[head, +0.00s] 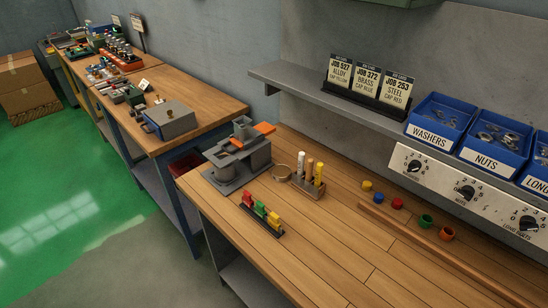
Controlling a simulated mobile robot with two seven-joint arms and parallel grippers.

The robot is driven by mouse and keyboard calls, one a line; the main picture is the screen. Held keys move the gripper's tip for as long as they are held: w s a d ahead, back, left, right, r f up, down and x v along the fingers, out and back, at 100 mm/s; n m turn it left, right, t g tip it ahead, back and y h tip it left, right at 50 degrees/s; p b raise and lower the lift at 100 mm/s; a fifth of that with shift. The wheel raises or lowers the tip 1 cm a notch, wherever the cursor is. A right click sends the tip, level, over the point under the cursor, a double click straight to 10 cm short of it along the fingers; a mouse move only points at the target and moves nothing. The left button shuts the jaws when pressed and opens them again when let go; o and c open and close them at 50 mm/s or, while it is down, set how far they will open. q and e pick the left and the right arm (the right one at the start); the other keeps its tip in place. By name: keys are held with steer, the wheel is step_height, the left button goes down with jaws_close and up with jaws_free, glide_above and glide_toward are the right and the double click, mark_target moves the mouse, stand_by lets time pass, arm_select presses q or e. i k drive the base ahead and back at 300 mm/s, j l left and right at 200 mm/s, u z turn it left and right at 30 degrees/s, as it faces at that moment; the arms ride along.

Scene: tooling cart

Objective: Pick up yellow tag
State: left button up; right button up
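A yellow tag (275,220) stands in a small dark holder (264,229) on the near wooden bench. It is at the right end of a row, beside a green tag (260,209) and a red tag (248,199). Neither of my grippers shows in the head view.
A grey fixture (238,158) with an orange part stands behind the holder. Several coloured caps (380,201) lie near a wooden strip (430,246). The bench (310,265) in front is clear.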

mark_target(273, 220)
steer(key=z, duration=1.9)
steer(key=u, duration=1.9)
steer(key=i+j+u, duration=0.25)
steer(key=i, duration=0.65)
steer(key=k+l, duration=0.05)
steer(key=l, duration=0.05)
